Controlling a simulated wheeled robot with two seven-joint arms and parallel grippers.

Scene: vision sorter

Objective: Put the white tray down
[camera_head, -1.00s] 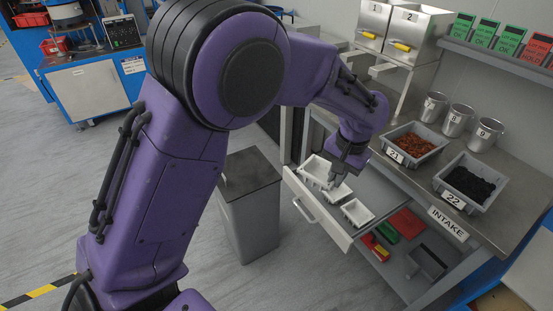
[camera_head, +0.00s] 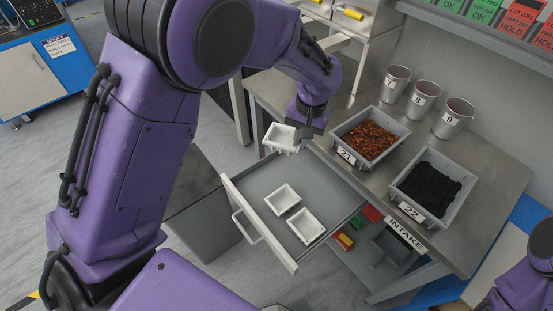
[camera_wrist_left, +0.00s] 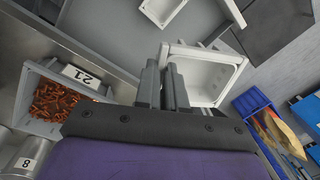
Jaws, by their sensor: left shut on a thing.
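My left gripper (camera_head: 303,131) is shut on a white tray (camera_head: 281,148), seemingly at its edge, and holds it above the far corner of the open drawer (camera_head: 254,187). In the left wrist view the fingers (camera_wrist_left: 168,70) are close together on the near side of the white tray (camera_wrist_left: 205,80), which looks empty. Two more small white trays, one nearer the back (camera_head: 283,199) and one nearer the front (camera_head: 306,226), lie in the drawer. My right gripper is not in view; only a bit of that arm shows at the lower right.
Bin 21 (camera_head: 347,155) with orange-brown parts and bin 22 (camera_head: 408,209) with black parts stand on the steel bench (camera_head: 483,160). Several metal cups, one marked 8 (camera_head: 421,99), stand behind. Bare bench lies left of bin 21.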

